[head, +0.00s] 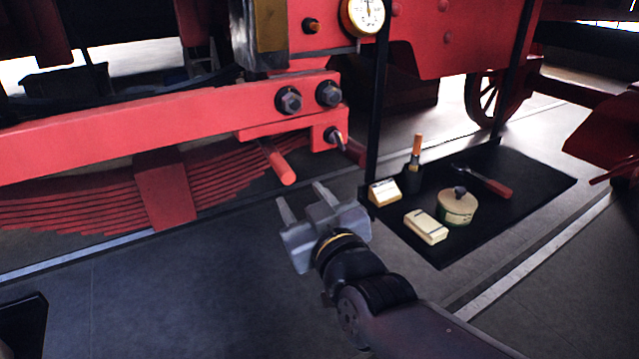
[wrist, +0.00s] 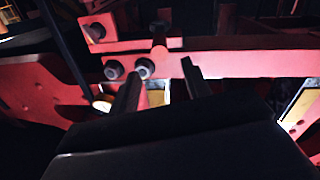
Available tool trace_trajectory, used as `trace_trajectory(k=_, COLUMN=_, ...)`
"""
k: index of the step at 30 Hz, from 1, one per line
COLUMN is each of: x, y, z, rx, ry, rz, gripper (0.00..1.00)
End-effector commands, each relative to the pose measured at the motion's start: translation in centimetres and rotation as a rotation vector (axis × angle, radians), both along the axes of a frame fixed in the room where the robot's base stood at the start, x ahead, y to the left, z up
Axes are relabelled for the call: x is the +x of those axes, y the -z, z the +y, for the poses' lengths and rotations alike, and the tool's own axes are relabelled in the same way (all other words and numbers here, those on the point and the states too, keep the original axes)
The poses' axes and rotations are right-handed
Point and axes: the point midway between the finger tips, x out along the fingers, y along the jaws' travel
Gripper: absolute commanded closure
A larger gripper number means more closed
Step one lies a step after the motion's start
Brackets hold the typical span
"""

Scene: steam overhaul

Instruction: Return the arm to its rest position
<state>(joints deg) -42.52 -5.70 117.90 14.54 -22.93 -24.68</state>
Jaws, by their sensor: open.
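My gripper (head: 304,200) is open and empty in the head view, with its two fingers apart. It is in the air in front of the red locomotive frame, below and a little right of a red rod (head: 279,164) that sticks out. My arm reaches in from the lower right. In the wrist view my gripper's dark fingers (wrist: 160,85) stand apart, with the red beam (wrist: 240,65) and its bolts beyond them. Nothing shows between the fingers except the background.
A black mat (head: 540,180) at right holds a round tin (head: 457,206), a cream block (head: 425,227), a yellow-and-white box (head: 384,192), a holder with an orange-handled tool (head: 415,160) and a red-handled tool (head: 490,182). A leaf spring (head: 80,200) is at left.

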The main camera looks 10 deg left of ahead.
Motion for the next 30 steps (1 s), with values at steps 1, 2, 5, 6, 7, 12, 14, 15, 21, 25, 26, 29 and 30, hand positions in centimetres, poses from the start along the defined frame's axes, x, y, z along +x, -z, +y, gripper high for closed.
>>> trace_trajectory(k=1, x=0.2, y=0.0, z=0.1, rx=0.000, ry=0.000, rz=0.000, gripper=0.54)
trace_trajectory(k=2, x=0.3, y=0.0, z=0.2, rx=-0.001, ry=0.000, rz=-0.001, gripper=0.54)
trace_trajectory(k=5, x=1.0, y=0.0, z=0.7, rx=-0.001, ry=0.001, rz=0.000, gripper=0.54)
trace_trajectory(k=6, x=1.3, y=0.0, z=1.0, rx=-0.001, ry=0.001, rz=0.001, gripper=0.54)
trace_trajectory(k=7, x=1.6, y=0.0, z=1.2, rx=0.000, ry=0.001, rz=0.001, gripper=0.54)
trace_trajectory(k=12, x=3.5, y=0.0, z=2.6, rx=-0.002, ry=0.002, rz=0.002, gripper=0.54)
trace_trajectory(k=14, x=4.2, y=0.0, z=3.1, rx=-0.002, ry=0.002, rz=0.002, gripper=0.54)
trace_trajectory(k=15, x=4.6, y=0.0, z=3.4, rx=-0.002, ry=0.001, rz=0.002, gripper=0.54)
trace_trajectory(k=21, x=6.8, y=0.0, z=5.0, rx=-0.001, ry=0.001, rz=0.001, gripper=0.54)
trace_trajectory(k=25, x=8.0, y=0.0, z=5.9, rx=-0.001, ry=0.000, rz=0.002, gripper=0.54)
trace_trajectory(k=26, x=8.2, y=0.0, z=6.1, rx=-0.001, ry=0.000, rz=0.002, gripper=0.54)
trace_trajectory(k=29, x=8.8, y=0.0, z=6.5, rx=-0.001, ry=0.000, rz=0.002, gripper=0.54)
trace_trajectory(k=30, x=8.9, y=-0.1, z=6.4, rx=-0.002, ry=0.001, rz=0.001, gripper=0.54)
